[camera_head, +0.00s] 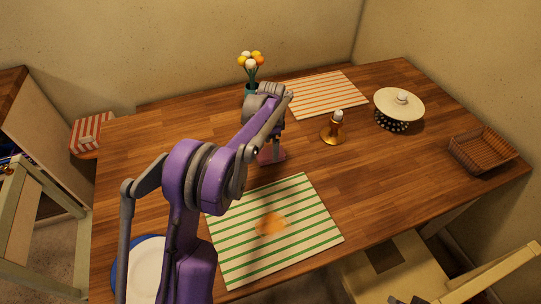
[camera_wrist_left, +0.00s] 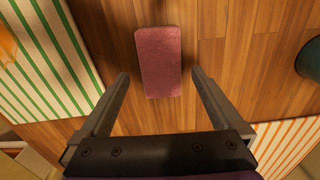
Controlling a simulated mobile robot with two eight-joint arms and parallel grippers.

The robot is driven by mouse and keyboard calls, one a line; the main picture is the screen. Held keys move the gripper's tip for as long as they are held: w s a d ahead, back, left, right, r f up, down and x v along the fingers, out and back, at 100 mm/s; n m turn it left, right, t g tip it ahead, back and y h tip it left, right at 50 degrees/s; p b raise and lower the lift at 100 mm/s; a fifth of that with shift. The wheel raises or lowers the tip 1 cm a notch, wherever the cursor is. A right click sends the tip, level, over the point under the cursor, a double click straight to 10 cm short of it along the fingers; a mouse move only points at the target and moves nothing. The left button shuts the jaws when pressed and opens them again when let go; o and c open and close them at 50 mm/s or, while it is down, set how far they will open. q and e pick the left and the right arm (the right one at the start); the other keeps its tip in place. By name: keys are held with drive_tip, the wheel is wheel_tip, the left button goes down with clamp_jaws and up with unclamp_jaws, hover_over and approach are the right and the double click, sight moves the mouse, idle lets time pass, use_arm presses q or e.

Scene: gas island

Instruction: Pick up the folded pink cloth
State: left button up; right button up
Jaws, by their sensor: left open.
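The folded pink cloth (camera_wrist_left: 158,62) lies flat on the wooden table, a small rounded rectangle in the left wrist view. In the head view the cloth (camera_head: 271,156) shows partly, beneath my left gripper (camera_head: 276,143). My left gripper is open and points down over the cloth. In the left wrist view, the fingertips of my left gripper (camera_wrist_left: 160,75) stand on either side of it with space at both sides. The gap in height between fingertips and cloth is hard to tell.
A green-striped placemat (camera_head: 312,238) with an orange patch lies in front, an orange-striped one (camera_head: 338,83) behind. A flower vase (camera_head: 249,89), a gold candle holder (camera_head: 334,135), a cake stand (camera_head: 399,105) and a wicker basket (camera_head: 481,152) stand around. Bare table lies right of the cloth.

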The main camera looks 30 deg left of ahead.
sight(271, 152)
use_arm(q)
wheel_tip(271, 152, down, 4)
drive_tip(key=shift+r, duration=0.15)
drive_tip(key=c, duration=1.4)
wheel_tip(271, 152, up, 10)
drive_tip(key=shift+r, duration=0.1)
